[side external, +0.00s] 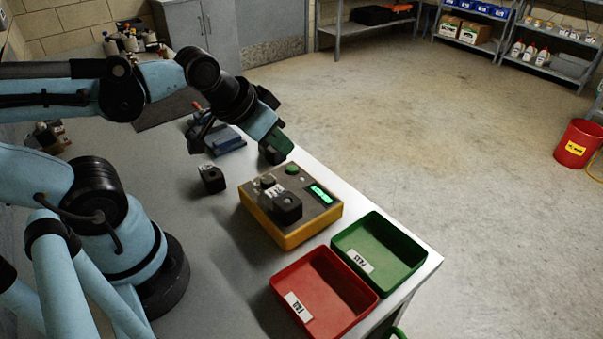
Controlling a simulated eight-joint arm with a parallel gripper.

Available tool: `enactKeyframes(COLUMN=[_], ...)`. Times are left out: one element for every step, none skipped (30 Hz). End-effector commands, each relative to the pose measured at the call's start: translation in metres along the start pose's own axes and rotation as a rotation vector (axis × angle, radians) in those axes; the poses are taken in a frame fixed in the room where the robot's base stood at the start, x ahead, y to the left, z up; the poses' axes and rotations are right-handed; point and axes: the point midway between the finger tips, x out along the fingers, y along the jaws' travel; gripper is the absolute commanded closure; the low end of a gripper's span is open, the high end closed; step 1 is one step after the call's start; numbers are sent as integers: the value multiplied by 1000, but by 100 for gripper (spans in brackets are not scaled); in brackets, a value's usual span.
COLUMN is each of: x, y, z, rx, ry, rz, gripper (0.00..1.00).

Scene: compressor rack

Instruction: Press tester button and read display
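The tester (283,232) is a yellow box with a dark top on the bench. Its green button (292,170) is at the far edge of the top, and its lit green display (321,194) is at the right; the reading is too small to make out. A black block (288,207) sits on the tester's top. My gripper (274,146) hangs beyond the tester, apart from the button, with a dark green part at its tip. Whether its fingers are open or shut is not clear. Another black block (270,157) shows just below the tip; I cannot tell if they touch.
A black block (211,179) stands on the bench left of the tester. A red tray (340,285) and a green tray (404,248), both looking empty, lie at the near right by the bench edge. A blue fixture (227,141) stands behind.

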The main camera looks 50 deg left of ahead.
Motion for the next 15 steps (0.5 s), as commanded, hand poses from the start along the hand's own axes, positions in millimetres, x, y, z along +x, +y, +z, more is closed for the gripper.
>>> enactKeyframes(x=[0, 0, 0, 0, 0, 0, 0, 0, 0, 0, 0, 0, 0, 0, 0], y=[0, 0, 0, 0, 0, 0, 0, 0, 0, 0, 0, 0, 0, 0, 0], z=[0, 0, 0, 0, 0, 0, 0, 0, 0, 0, 0, 0, 0, 0, 0], rx=[0, 0, 0, 0, 0, 0, 0, 0, 0, 0, 0, 0, 0, 0, 0], ry=[0, 0, 0, 0, 0, 0, 0, 0, 0, 0, 0, 0, 0, 0, 0], rz=[0, 0, 0, 0, 0, 0, 0, 0, 0, 0, 0, 0, 0, 0, 0], gripper=[96, 100, 100, 100, 100, 100, 100, 100, 100, 100, 100, 100, 100, 100, 100])
